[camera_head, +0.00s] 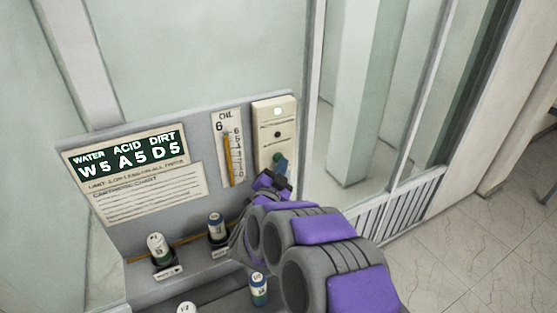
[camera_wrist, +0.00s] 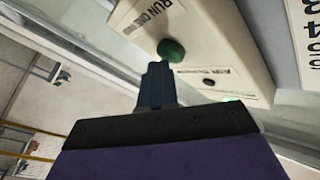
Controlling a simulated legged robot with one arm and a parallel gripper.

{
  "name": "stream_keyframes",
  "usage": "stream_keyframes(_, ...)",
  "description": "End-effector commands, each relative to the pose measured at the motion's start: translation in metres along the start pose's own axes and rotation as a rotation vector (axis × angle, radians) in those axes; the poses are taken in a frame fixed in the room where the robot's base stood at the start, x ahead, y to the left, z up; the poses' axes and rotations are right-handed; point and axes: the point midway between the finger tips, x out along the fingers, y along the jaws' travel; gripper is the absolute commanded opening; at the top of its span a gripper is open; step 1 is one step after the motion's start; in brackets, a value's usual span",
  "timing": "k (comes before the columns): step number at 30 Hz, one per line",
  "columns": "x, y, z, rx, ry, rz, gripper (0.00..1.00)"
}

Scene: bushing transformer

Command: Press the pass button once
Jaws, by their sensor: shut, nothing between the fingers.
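A cream control box (camera_head: 287,106) is mounted upright at the right end of the grey panel. It has a lit green lamp (camera_head: 278,111) at the top and a small dark fitting (camera_head: 277,134) below. In the wrist view the box (camera_wrist: 225,35) shows a round green button (camera_wrist: 171,50) beside a partly readable "RUN" label. No label reading "pass" is legible. My gripper (camera_wrist: 158,66) is shut and empty, its tips just short of or at the green button; contact cannot be told. In the head view my gripper (camera_head: 281,163) covers the box's lower part.
An oil gauge (camera_head: 229,150) and a "W5 A5 D5" sign (camera_head: 125,155) are left of the box. Small labelled cartridges (camera_head: 158,248) stand on the ledge below. Glass panels rise behind; tiled floor (camera_head: 450,270) is open at right.

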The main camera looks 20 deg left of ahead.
Motion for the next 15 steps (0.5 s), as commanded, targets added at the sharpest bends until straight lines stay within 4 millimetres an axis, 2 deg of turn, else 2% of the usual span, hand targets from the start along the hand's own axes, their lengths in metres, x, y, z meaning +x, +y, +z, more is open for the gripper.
stream_keyframes(15, 0.0045, -0.0047, 0.0017, 0.000, 0.001, -0.002, 0.00)
